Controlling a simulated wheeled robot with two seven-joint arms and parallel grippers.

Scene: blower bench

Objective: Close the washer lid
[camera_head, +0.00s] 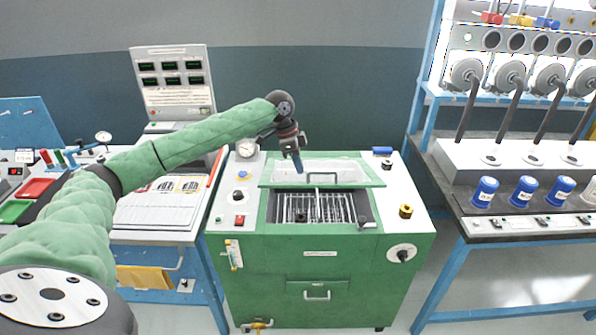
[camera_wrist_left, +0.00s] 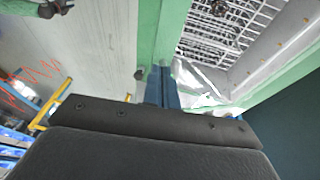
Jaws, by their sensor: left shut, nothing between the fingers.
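The washer (camera_head: 330,262) is a green cabinet with a pale top. Its green-framed lid (camera_head: 372,180), with a pale window and a bar handle, stands partly open above the back of the opening. A wire rack (camera_head: 300,208) shows inside, and also in the left wrist view (camera_wrist_left: 225,30). My left gripper (camera_head: 298,168) points down over the lid's window, left of the handle. Its blue fingers (camera_wrist_left: 161,74) are shut and empty, close to a green frame edge; I cannot tell whether they touch. My right gripper is not in view.
A gauge (camera_head: 246,148), a red switch (camera_head: 239,221) and a yellow-black knob (camera_head: 405,211) sit on the washer's top around the opening. A bench with blue caps (camera_head: 485,191) stands to the right. A display panel (camera_head: 174,80) stands behind left.

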